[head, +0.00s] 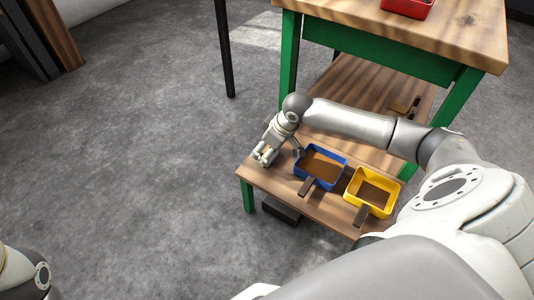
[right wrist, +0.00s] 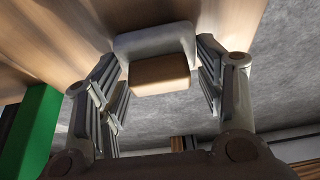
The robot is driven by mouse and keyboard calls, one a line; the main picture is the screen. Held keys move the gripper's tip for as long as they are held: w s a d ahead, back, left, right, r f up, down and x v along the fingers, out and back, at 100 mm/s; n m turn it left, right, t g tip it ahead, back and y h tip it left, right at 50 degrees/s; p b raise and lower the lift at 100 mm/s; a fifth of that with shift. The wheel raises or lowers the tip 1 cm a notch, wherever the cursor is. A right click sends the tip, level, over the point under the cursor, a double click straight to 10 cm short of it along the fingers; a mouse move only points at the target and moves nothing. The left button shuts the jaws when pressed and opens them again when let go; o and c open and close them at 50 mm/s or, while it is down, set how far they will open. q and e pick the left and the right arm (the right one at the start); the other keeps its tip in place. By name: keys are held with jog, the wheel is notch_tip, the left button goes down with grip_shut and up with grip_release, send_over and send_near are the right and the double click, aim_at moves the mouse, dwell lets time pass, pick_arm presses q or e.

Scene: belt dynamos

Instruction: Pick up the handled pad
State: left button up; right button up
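In the right wrist view, a tan block with a pale grey curved piece behind it, likely the handled pad (right wrist: 160,74), sits at the edge of the wooden shelf. My right gripper (right wrist: 160,92) is open, with one finger on each side of the pad and no clear contact. In the head view my right gripper (head: 266,157) is over the left corner of the low wooden shelf (head: 262,181), and it hides most of the pad. My left gripper is out of view; only part of my left arm shows at the lower left.
A blue bin (head: 322,180) stands just right of my right gripper, with a yellow bin (head: 370,205) beyond it. A green-framed table (head: 345,28) rises behind, with a red bin (head: 405,8) on top. Open grey floor lies to the left.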

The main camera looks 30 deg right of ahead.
jog(key=c, duration=0.3)
jog(key=shift+c, duration=0.2)
